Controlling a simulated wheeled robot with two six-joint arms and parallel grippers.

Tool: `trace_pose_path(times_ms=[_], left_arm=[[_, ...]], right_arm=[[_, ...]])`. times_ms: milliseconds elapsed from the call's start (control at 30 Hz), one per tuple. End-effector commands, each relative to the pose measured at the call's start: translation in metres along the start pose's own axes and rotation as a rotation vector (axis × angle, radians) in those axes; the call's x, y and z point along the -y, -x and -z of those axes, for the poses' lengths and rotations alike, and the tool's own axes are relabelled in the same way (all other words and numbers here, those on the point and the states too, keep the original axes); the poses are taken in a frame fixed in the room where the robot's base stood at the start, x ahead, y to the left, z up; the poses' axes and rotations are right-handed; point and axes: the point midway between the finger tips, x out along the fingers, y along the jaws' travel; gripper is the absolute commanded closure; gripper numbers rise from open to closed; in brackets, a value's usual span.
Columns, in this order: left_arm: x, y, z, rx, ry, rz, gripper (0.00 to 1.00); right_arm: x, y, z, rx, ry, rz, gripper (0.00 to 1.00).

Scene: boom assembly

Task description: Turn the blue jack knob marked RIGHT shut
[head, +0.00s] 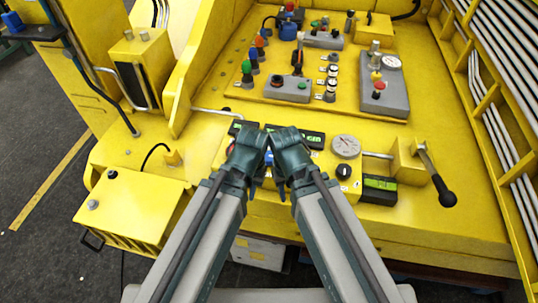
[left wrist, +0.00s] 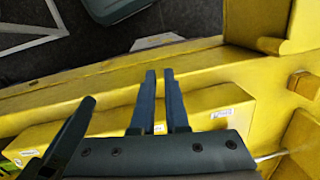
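A blue patch (head: 268,158), probably a jack knob, shows between my two wrists in the head view. It is mostly covered, and I cannot read a RIGHT marking beside it. My right gripper (head: 279,184) points down at the front panel close to this patch; its fingertips are largely hidden by its own wrist. In the left wrist view the left gripper (left wrist: 160,74) shows two dark fingers with a narrow empty gap, over the yellow front edge. No knob shows between them.
A round gauge (head: 346,146), a black knob (head: 343,172) and a green level display (head: 380,185) sit right of my wrists. A black-ended lever (head: 444,190) stands farther right. A yellow box (head: 130,205) is at left. Small white labels (left wrist: 222,113) mark the yellow front.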

Motion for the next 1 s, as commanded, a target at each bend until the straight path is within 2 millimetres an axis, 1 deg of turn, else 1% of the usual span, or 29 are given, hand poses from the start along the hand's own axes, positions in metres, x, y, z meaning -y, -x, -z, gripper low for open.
trace_pose_path(times_ms=[33,67,100,167,200,267,300,367,400,433,533,600,700,833,1000], left_arm=[[0.002,0.008,0.004,-0.002,0.016,-0.002,0.77],[0.003,0.014,0.006,-0.004,0.031,-0.005,0.71],[0.005,0.024,0.011,-0.007,0.061,-0.009,0.64],[0.009,0.043,0.023,-0.012,0.126,-0.019,0.53],[0.011,0.058,0.032,-0.015,0.184,-0.027,0.46],[0.015,0.079,0.046,-0.020,0.279,-0.039,0.35],[0.017,0.092,0.056,-0.023,0.342,-0.048,0.28],[0.021,0.111,0.069,-0.028,0.434,-0.063,0.17],[0.023,0.122,0.077,-0.029,0.493,-0.072,0.10],[0.025,0.130,0.083,-0.030,0.535,-0.078,0.09],[0.030,0.151,0.100,-0.031,0.659,-0.098,0.09],[0.018,0.158,0.117,-0.025,0.745,-0.106,0.09],[0.008,0.164,0.129,-0.017,0.835,-0.111,0.09],[0.001,0.166,0.134,-0.012,0.887,-0.114,0.09],[0.000,0.165,0.133,-0.011,0.896,-0.114,0.09]], right_arm=[[-0.001,0.008,-0.001,0.000,0.000,0.000,0.60],[-0.001,0.014,-0.001,0.000,0.000,0.000,0.60],[-0.002,0.024,-0.001,0.000,-0.001,0.000,0.60],[-0.004,0.043,-0.003,0.000,-0.002,0.001,0.60],[-0.005,0.057,-0.004,0.001,-0.003,0.001,0.60],[-0.007,0.078,-0.005,0.001,-0.004,0.001,0.60],[-0.009,0.091,-0.006,0.001,-0.005,0.001,0.60],[-0.010,0.108,-0.007,0.001,-0.006,0.002,0.60],[-0.011,0.119,-0.007,0.002,-0.006,0.002,0.60],[-0.012,0.127,-0.008,0.002,-0.007,0.002,0.60],[-0.014,0.148,-0.009,0.002,-0.008,0.003,0.60],[-0.014,0.152,-0.009,0.002,-0.009,0.003,0.60],[-0.015,0.157,-0.010,0.002,-0.009,0.003,0.60],[-0.015,0.158,-0.010,0.002,-0.010,0.003,0.60],[-0.015,0.156,-0.010,0.002,-0.010,0.003,0.60]])
